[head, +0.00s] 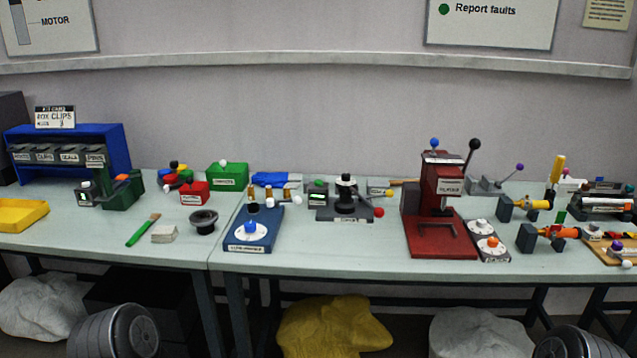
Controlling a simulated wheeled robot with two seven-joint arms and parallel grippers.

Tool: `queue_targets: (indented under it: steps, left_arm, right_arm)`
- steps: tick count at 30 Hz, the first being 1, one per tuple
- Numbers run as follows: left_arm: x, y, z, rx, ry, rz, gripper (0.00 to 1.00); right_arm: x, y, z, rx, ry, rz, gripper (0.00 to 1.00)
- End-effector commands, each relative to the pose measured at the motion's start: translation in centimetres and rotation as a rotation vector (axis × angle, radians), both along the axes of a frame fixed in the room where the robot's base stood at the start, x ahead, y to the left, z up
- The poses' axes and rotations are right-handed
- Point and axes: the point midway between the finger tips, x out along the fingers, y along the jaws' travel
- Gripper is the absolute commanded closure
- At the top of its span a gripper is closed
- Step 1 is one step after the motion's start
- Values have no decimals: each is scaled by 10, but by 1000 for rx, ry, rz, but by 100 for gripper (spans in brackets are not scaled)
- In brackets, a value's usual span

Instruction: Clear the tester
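No label in view can be read clearly as a tester. A dark grey bench device (345,214) sits mid-table, with a small box with a green display (318,192) at its left. A black round part (346,195) stands upright on it, and a lever with a red ball (379,212) sticks out at its right. I cannot tell whether the black part is loose or fixed. A red press (440,215) with a black-knobbed lever stands to its right.
A blue base with a white disc (250,232), a black cup (204,221), a green brush (143,230) and red (195,193) and green boxes (227,174) stand left. Two orange-yellow tube units (548,236) are clamped at right. Bare tabletop (330,250) runs along the front.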

Motion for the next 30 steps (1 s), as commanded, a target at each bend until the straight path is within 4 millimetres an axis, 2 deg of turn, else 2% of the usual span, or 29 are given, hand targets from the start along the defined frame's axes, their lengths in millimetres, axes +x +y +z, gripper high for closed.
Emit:
queue_targets:
  steps: [1, 8, 30]
  left_arm:
    - [0, 0, 0, 0, 0, 0, 82]
    - [0, 0, 0, 0, 0, 0, 100]
    - [0, 0, 0, 0, 0, 0, 100]
  right_arm:
    - [0, 0, 0, 0, 0, 0, 64]
    - [0, 0, 0, 0, 0, 0, 64]
    - [0, 0, 0, 0, 0, 0, 64]
